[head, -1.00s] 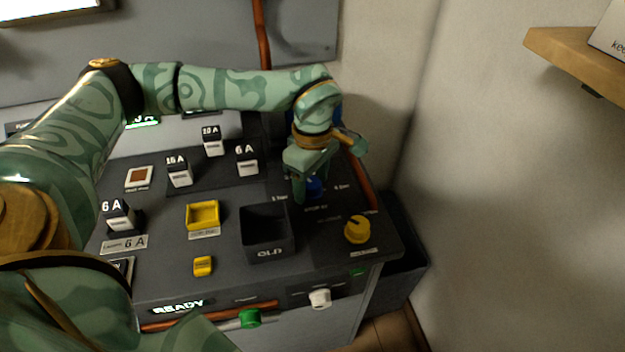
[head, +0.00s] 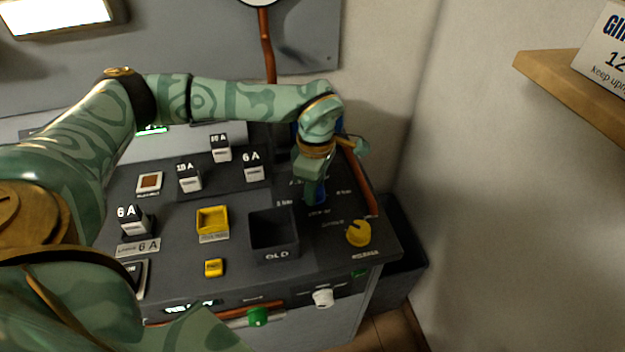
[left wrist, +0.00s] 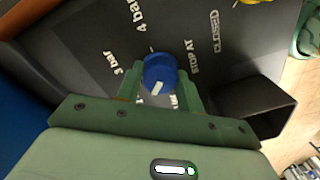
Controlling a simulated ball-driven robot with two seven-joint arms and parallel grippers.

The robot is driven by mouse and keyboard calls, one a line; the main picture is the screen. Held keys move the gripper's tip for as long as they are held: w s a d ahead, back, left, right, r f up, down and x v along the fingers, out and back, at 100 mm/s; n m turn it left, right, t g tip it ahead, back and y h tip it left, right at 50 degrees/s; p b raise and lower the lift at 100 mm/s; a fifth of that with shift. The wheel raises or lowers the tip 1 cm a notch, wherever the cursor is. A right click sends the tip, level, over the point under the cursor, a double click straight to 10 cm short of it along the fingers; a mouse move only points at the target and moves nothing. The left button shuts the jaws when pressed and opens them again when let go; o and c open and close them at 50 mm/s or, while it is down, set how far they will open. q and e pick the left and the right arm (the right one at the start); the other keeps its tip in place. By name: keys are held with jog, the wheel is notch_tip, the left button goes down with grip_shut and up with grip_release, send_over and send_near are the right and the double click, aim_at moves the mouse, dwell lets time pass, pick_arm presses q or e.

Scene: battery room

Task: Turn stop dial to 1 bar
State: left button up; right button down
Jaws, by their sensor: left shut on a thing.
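The blue stop dial (left wrist: 160,72) sits on the dark panel in the left wrist view, with a white pointer mark on its side nearest my gripper. Labels around it read 3 bar, 4 bar and STOP AT; others are partly hidden by the fingers. My left gripper (left wrist: 160,92) is shut on the dial, one finger on each side. In the head view the left gripper (head: 315,190) points down over the dial (head: 321,192), which is mostly hidden. My right gripper is not in view.
A black OLD bin (head: 273,240) stands left of the dial. A yellow knob (head: 358,233) is in front of it to the right. A yellow tray (head: 212,220) and several fuse blocks (head: 254,168) occupy the left of the panel. A wooden shelf (head: 570,85) juts from the right wall.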

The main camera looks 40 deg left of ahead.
pick_arm(q)
jog(key=n+p, duration=0.4)
jog(key=shift+r+n, duration=0.3)
jog(key=n+p, duration=0.3)
jog(key=shift+f, duration=0.1)
jog(key=shift+f+n+p, duration=0.1)
jog(key=shift+n+p, duration=0.4)
jog(key=shift+n, duration=0.2)
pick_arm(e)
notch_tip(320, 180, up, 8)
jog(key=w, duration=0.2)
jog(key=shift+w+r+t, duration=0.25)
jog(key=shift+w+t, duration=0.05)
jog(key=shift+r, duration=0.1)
pick_arm(q)
jog(key=o, duration=1)
jog(key=shift+f, duration=0.1)
notch_tip(320, 180, up, 16)
jog(key=p, duration=0.3)
jog(key=shift+a, duration=0.2)
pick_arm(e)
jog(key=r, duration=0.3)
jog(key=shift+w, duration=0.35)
